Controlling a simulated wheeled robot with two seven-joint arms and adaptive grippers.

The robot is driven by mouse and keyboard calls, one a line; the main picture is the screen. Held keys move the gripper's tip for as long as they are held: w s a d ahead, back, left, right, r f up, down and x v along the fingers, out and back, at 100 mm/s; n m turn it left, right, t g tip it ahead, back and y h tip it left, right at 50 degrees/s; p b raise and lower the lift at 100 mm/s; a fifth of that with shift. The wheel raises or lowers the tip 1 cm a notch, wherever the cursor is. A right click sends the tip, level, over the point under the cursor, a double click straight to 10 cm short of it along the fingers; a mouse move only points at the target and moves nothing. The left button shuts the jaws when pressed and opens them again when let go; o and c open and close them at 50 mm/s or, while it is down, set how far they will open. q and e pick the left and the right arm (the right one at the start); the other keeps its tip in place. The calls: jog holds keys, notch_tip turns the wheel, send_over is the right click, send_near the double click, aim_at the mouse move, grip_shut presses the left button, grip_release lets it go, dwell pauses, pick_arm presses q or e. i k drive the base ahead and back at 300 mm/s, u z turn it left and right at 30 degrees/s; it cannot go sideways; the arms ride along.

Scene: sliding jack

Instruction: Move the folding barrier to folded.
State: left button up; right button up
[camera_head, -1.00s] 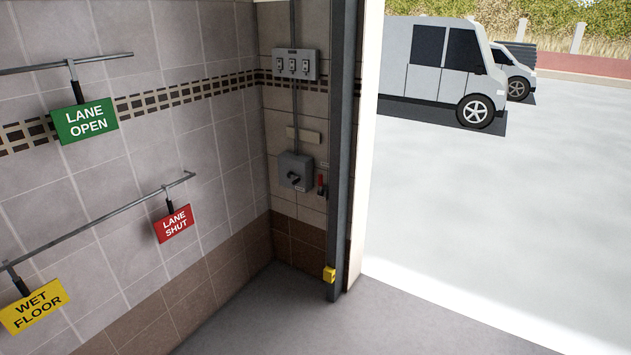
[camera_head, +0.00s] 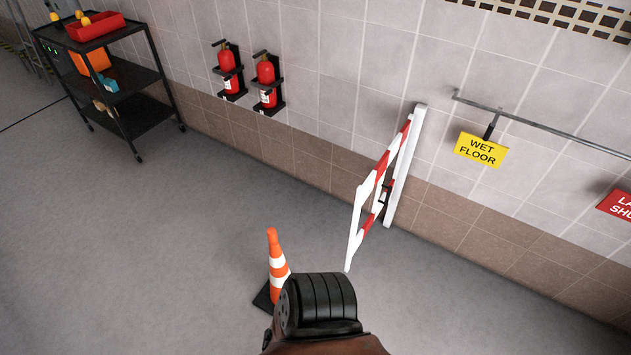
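The folding barrier (camera_head: 375,190) is a red-and-white striped frame in the head view, right of centre. It is joined to a white upright post (camera_head: 405,165) at the tiled wall. Its frame stands out from the post into the room, at an angle to the wall, so it is swung out and not flat against the wall. A small dark and red part at the post shows between the frame and the post, too small to make out. Neither of my grippers is in view.
An orange-and-white cone (camera_head: 277,258) stands on the floor near the barrier's free end, its base partly hidden. Two fire extinguishers (camera_head: 228,68) (camera_head: 266,79) hang on the wall. A black cart (camera_head: 130,85) stands at left. A yellow sign (camera_head: 482,150) hangs right.

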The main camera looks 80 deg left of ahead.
aim_at(377, 175)
jog(key=u, duration=2.05)
